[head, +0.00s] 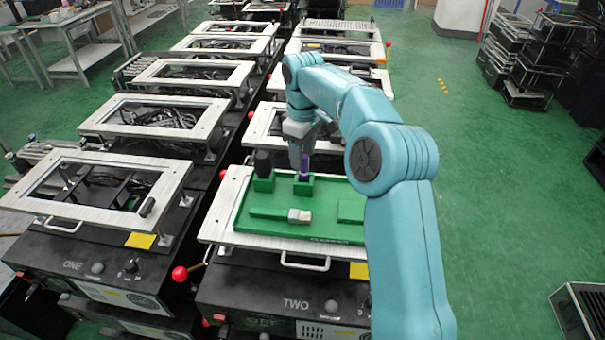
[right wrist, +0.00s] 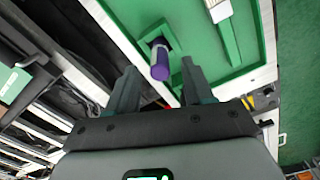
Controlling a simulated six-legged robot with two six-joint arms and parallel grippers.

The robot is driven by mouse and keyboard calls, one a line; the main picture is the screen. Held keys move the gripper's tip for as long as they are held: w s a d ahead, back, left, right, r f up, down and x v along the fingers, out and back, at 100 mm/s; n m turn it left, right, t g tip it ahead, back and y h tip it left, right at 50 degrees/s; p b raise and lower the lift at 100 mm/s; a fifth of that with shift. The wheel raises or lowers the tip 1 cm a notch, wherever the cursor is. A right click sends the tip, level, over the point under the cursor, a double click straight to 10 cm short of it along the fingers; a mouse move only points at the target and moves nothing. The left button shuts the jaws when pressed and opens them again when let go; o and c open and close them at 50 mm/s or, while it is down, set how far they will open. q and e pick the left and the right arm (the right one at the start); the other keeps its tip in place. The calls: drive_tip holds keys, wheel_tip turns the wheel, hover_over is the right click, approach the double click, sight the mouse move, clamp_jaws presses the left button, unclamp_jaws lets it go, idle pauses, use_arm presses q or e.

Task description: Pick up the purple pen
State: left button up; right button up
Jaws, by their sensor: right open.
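The purple pen (head: 304,163) stands upright in a small green holder (head: 304,185) on the green tray (head: 335,229) of the fixture marked TWO. My right gripper (head: 303,147) is over the pen, with its jaws open. In the right wrist view the pen (right wrist: 160,61) shows between and just beyond the two fingertips (right wrist: 159,76), with its rounded end toward the camera. The fingers look apart from it. The head view does not show the fingertips clearly. My left gripper is not in view.
A black object (head: 263,163) stands in a green block left of the pen. A grey-white block (head: 299,216) lies at the end of a green bar on the tray. A red-knobbed lever (head: 180,274) juts out at the fixture's left. Similar fixtures stand behind and left.

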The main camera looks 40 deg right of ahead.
sight(304, 167)
drive_tip(key=shift+s+a+f, duration=0.1)
drive_tip(key=shift+s+f, duration=0.25)
drive_tip(key=shift+f, duration=0.25)
drive_tip(key=shift+s+f, duration=0.35)
drive_tip(key=shift+f, duration=0.2)
drive_tip(key=shift+w+d+f, duration=0.15)
drive_tip(key=shift+w+f, duration=0.2)
drive_tip(key=shift+f, duration=0.25)
drive_tip(key=shift+w+d+f, duration=0.1)
drive_tip(key=shift+w+f, duration=0.2)
drive_tip(key=shift+f, duration=0.25)
drive_tip(key=shift+s+a+r, duration=0.2)
drive_tip(key=shift+s+r, duration=0.2)
drive_tip(key=shift+s, duration=0.1)
drive_tip(key=c, duration=0.8)
drive_tip(key=shift+w+f, duration=0.25)
drive_tip(key=shift+w, duration=0.1)
clamp_jaws()
drive_tip(key=shift+s, duration=0.15)
